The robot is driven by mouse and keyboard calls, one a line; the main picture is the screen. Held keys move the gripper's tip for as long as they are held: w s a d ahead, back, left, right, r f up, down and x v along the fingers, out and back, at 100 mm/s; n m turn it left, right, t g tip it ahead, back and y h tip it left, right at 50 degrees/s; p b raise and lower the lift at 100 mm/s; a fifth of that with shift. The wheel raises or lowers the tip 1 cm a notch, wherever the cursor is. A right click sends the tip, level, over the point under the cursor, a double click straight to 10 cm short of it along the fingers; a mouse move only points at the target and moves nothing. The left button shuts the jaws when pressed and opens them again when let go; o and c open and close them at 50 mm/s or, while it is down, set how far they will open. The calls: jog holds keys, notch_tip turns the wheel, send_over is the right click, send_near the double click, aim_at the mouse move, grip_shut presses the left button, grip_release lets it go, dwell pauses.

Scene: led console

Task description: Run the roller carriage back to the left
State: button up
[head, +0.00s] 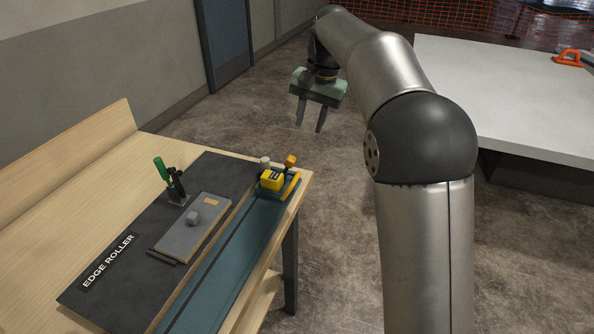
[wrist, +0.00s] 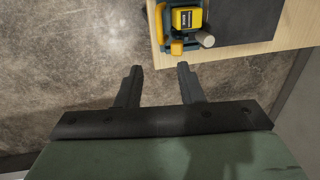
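The roller carriage (head: 272,180) is a yellow block on a teal base. It sits at the far end of a long teal track (head: 215,275) on the edge roller bench. A small yellow knob (head: 290,161) and a pale grey cylinder (head: 265,161) stand at its far side. In the wrist view the carriage (wrist: 187,18) is at the top, right of centre, ahead of my fingers. My gripper (head: 310,127) is open and empty, in the air beyond the bench's far end, apart from the carriage.
A grey plate with a knob (head: 190,230) lies on the dark panel (head: 110,285) beside the track. A green-handled clamp (head: 172,180) stands by the plate. A white table (head: 510,95) with an orange tool (head: 568,58) is at right. Open floor surrounds my gripper.

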aim_at(296, 176)
jog(key=a+f, duration=0.1)
jog(key=f, duration=0.4)
jog(key=a+f, duration=0.1)
jog(key=f, duration=0.4)
jog(key=w+f, duration=0.1)
jog(key=f, duration=0.5)
jog(key=shift+a+f, duration=0.1)
jog(key=shift+a, duration=0.3)
jog(key=shift+c, duration=0.3)
grip_shut()
